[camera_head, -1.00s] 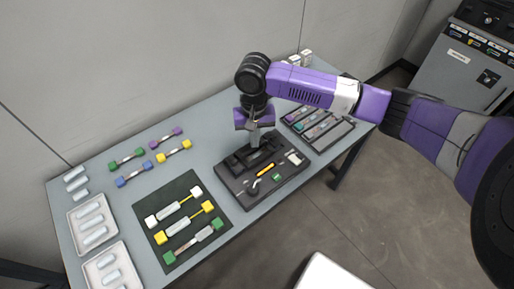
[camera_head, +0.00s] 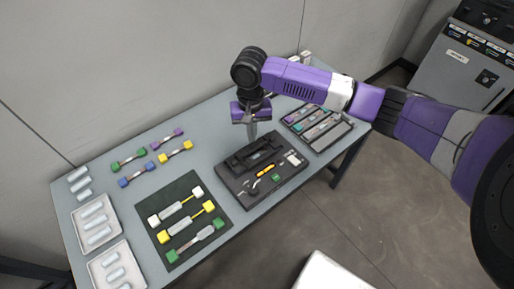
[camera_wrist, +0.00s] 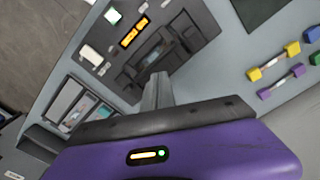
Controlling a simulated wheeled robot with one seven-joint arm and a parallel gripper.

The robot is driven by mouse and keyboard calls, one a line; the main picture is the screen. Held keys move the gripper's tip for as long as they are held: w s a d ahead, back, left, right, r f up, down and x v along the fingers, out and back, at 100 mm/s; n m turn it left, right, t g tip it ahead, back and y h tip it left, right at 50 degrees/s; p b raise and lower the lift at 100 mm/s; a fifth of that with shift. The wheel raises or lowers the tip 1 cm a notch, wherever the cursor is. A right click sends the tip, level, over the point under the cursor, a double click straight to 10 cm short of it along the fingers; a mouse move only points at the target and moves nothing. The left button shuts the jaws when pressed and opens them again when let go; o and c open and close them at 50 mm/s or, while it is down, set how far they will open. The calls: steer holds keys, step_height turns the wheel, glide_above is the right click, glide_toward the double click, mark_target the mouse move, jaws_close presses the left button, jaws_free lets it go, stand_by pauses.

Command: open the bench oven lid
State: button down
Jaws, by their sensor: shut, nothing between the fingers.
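The dark bench unit (camera_head: 287,173), which I take for the bench oven, lies on the table's middle. Raised black blocks (camera_head: 236,163) stand at its back around a recess, also seen in the wrist view (camera_wrist: 181,43). I cannot tell which part is the lid or whether it is open. An orange-yellow bar (camera_head: 266,171), a white piece and a small green square sit on its front part. My gripper (camera_head: 252,139) points down above the unit's back edge, shut and empty. Its closed fingers show in the wrist view (camera_wrist: 157,88), apparently apart from the blocks.
A dark tray with slots (camera_head: 337,136) stands close on the right. A black mat (camera_head: 186,190) with several colour-ended pieces lies left, with more such pieces behind it. White trays (camera_head: 82,236) stand at the far left. A wall runs behind the table.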

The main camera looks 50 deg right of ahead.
step_height(320, 180, up, 7)
steer(key=w+p, duration=0.2)
steer(key=p, duration=0.2)
steer(key=shift+w+d+p, duration=0.25)
steer(key=shift+d+p, duration=0.1)
steer(key=shift+p, duration=0.05)
stand_by(1.0)
